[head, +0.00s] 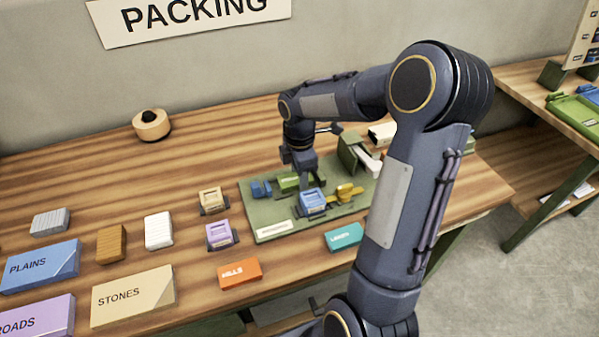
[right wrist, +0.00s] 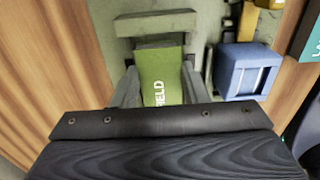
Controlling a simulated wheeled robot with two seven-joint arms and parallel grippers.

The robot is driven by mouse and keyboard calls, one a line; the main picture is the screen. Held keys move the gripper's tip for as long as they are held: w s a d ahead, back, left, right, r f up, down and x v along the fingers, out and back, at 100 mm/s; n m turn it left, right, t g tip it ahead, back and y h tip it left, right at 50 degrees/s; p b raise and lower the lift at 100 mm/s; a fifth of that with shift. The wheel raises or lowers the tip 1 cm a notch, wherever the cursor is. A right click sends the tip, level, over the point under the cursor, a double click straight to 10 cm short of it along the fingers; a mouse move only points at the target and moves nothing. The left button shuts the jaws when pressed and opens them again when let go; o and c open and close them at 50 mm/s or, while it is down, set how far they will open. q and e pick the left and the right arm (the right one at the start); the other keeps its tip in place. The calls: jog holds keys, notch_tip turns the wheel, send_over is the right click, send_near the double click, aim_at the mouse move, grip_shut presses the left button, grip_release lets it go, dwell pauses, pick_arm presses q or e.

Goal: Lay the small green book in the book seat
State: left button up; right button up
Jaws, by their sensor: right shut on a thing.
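The small green book (right wrist: 160,75), with pale letters reading "FIELD", lies between the fingers of my right gripper (right wrist: 158,92) in the right wrist view. In the head view my right gripper (head: 299,182) points down over the green board, and the green book (head: 287,183) shows beside its fingers. The gripper is shut on the book. A grey-green raised frame (right wrist: 155,24), which looks like the book seat, stands at the book's far end. I cannot tell whether the book rests in it. My left gripper is not in view.
The green board (head: 262,222) also holds a blue piece (head: 313,203), a smaller blue piece (head: 261,189) and a yellow piece (head: 348,193). An orange box (head: 240,273) and a teal box (head: 344,237) lie in front. The table's left rear is mostly clear.

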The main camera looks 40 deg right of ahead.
jog(key=shift+f, duration=0.2)
jog(key=o, duration=1)
jog(key=shift+r, duration=0.1)
jog(key=shift+c, duration=0.2)
notch_tip(320, 180, up, 12)
jog(key=s+a+f+m+t+y, duration=0.2)
jog(key=s+a+m+t, duration=0.3)
jog(key=s+a+m, duration=0.9)
jog(key=s+m+y, duration=0.1)
jog(key=s+m, duration=0.1)
jog(key=s, duration=0.2)
jog(key=shift+s+a+f+t+y, duration=0.15)
jog(key=shift+s+a+t+y, duration=0.15)
jog(key=shift+s+a+y, duration=0.1)
